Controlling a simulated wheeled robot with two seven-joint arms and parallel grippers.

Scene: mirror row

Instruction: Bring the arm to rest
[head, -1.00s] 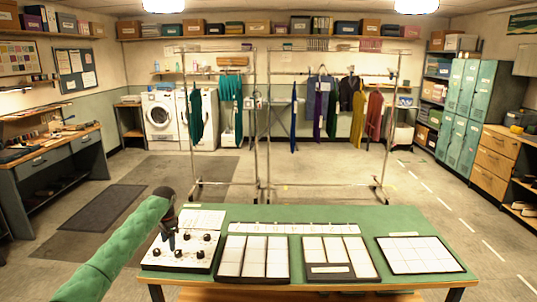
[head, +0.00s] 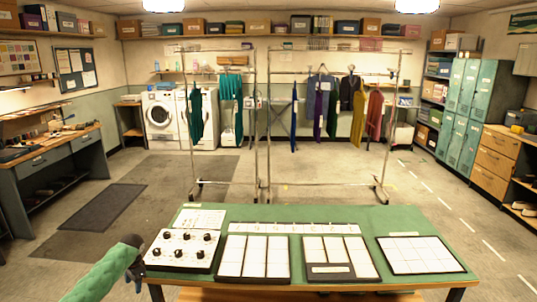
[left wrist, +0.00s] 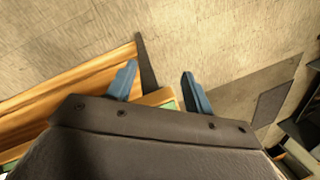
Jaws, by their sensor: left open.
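My left arm, in a green sleeve, comes in at the lower left of the head view. My left gripper (head: 136,276) is just off the left edge of the green-topped table (head: 300,214), beside the white panel with black knobs (head: 182,250). In the left wrist view my left gripper (left wrist: 159,88) shows two blue fingers spread apart with nothing between them. Floor and a wooden edge of the table lie beyond the fingers. My right gripper is in no view.
On the table are black-framed trays with white tiles (head: 254,256), a tray at the right (head: 422,255) and a strip of cards. Clothes racks (head: 325,120) stand behind it. A workbench (head: 50,160) stands at the left; the floor between is clear apart from dark mats (head: 102,208).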

